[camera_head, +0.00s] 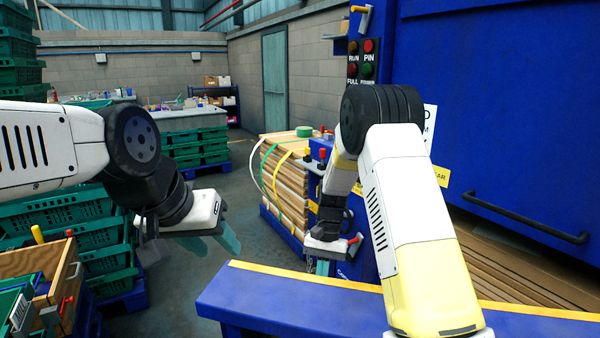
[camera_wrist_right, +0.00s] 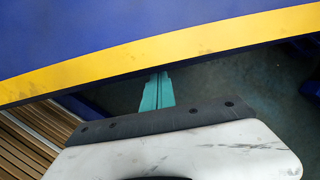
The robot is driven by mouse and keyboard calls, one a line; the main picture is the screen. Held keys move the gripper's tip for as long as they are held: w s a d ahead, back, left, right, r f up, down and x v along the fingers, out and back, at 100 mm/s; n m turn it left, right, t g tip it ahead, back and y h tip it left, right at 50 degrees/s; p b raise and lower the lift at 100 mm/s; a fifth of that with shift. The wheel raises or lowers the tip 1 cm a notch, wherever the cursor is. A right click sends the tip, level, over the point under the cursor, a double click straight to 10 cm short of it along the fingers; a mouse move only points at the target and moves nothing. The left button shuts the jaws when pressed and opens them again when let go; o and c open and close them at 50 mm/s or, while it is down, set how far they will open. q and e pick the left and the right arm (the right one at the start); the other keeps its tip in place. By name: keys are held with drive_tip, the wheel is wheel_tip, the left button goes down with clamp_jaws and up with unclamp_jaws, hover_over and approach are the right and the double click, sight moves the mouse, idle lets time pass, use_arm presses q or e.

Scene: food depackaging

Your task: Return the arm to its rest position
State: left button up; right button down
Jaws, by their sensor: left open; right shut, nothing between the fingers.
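My left gripper (camera_head: 213,242) hangs at the left-centre of the head view, with its teal fingers spread apart and nothing between them. It is above the floor, beside the green crates. My right gripper (camera_head: 322,267) points down just behind the blue bench edge, in front of the strapped cardboard stack. Its teal fingers are together and empty. They also show in the right wrist view (camera_wrist_right: 156,92), side by side over the dark floor, close to the yellow-striped edge. My right arm's white and yellow links cover part of the blue machine.
A blue bench (camera_head: 250,290) with a yellow stripe crosses the front. A blue machine (camera_head: 500,110) with a black handle fills the right. A strapped cardboard stack (camera_head: 286,180) stands behind my right gripper. Green crates (camera_head: 75,208) and a wooden box (camera_head: 68,262) are at left. Open floor lies mid-left.

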wheel_tip(320, 180, up, 10)
drive_tip(key=s+d+t, duration=0.2)
drive_tip(key=s+d+r+n+t, duration=0.1)
drive_tip(key=s+d+r+t, duration=0.2)
drive_tip(key=s+r, duration=0.5)
drive_tip(key=s+d+r+n+t, duration=0.2)
drive_tip(key=s+r+t, duration=0.3)
drive_tip(key=s+r, duration=0.4)
drive_tip(key=shift+s+d+n+y, duration=0.3)
drive_tip(key=shift+s+d+y, duration=0.1)
drive_tip(key=shift+s+d, duration=0.4)
